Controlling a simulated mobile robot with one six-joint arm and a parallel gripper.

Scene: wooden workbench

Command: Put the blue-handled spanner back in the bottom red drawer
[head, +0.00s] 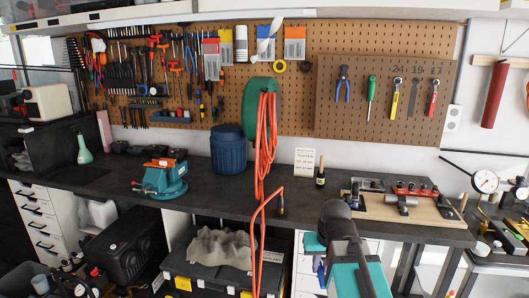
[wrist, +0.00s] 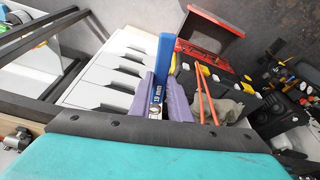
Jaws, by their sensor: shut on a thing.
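My gripper (wrist: 163,82) is shut on the blue-handled spanner in the wrist view. The spanner's blue handle (wrist: 164,58) sticks up past the purple fingers, and a bit of its metal (wrist: 156,95) shows between them. In the head view my arm reaches down at the lower right, in front of the bench. A red box-like unit (wrist: 213,22) with a dark inner face stands beyond the gripper in the wrist view, apart from the spanner. I cannot tell which part of it is the bottom drawer. No red drawer can be made out in the head view.
White drawers (wrist: 105,72) stand left of the gripper in the wrist view. A black toolbox with yellow latches (wrist: 255,100), a grey cloth (wrist: 228,110) and an orange cord (wrist: 207,92) lie to the right. The dark bench top (head: 240,190) holds a teal vise (head: 160,180).

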